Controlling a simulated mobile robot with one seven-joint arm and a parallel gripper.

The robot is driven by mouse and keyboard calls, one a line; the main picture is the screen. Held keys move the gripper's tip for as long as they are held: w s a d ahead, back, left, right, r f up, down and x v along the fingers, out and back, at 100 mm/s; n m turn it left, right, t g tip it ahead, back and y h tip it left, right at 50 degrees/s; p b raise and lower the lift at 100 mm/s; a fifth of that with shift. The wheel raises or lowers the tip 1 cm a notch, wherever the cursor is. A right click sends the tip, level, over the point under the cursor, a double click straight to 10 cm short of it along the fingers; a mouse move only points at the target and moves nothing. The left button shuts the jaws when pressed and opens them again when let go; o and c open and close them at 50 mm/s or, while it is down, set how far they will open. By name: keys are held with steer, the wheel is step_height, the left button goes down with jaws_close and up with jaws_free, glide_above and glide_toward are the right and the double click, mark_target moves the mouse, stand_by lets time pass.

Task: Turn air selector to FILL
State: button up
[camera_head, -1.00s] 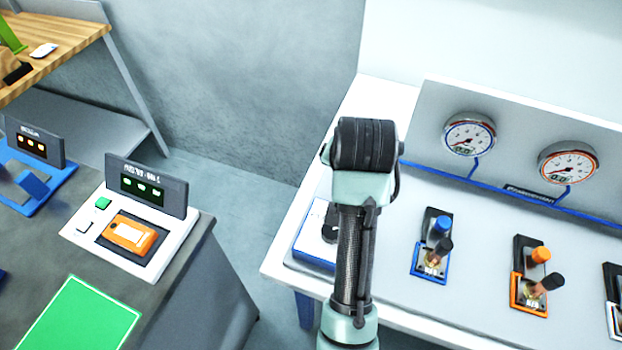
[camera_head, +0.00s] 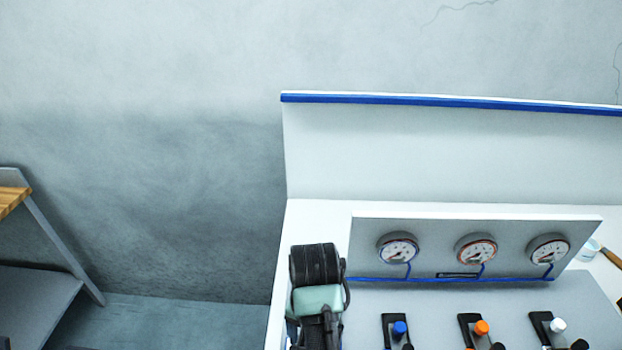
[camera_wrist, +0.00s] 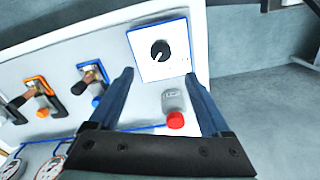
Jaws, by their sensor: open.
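The air selector is a black round knob (camera_wrist: 160,51) with a white pointer mark on a white, blue-edged plate (camera_wrist: 148,69), near the top middle of the wrist view. Its labels are too small to read. My gripper (camera_wrist: 159,75) is open and empty, with its two dark blue fingers pointing toward the plate and the knob just beyond the gap between the tips. I see no contact. A grey cylinder with a red cap (camera_wrist: 174,119) shows between the fingers. In the head view the knob is not visible, and my arm covers that side of the panel.
Blue (camera_head: 399,328), orange (camera_head: 481,327) and white (camera_head: 557,324) capped valves stand along the panel, below three gauges (camera_head: 477,250). A cup (camera_head: 588,249) stands at the right. Open floor (camera_head: 180,320) lies left of the white bench.

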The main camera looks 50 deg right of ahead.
step_height(320, 180, down, 11)
steer(key=shift+r+p, duration=0.1)
steer(key=shift+p, duration=0.65)
jaws_close()
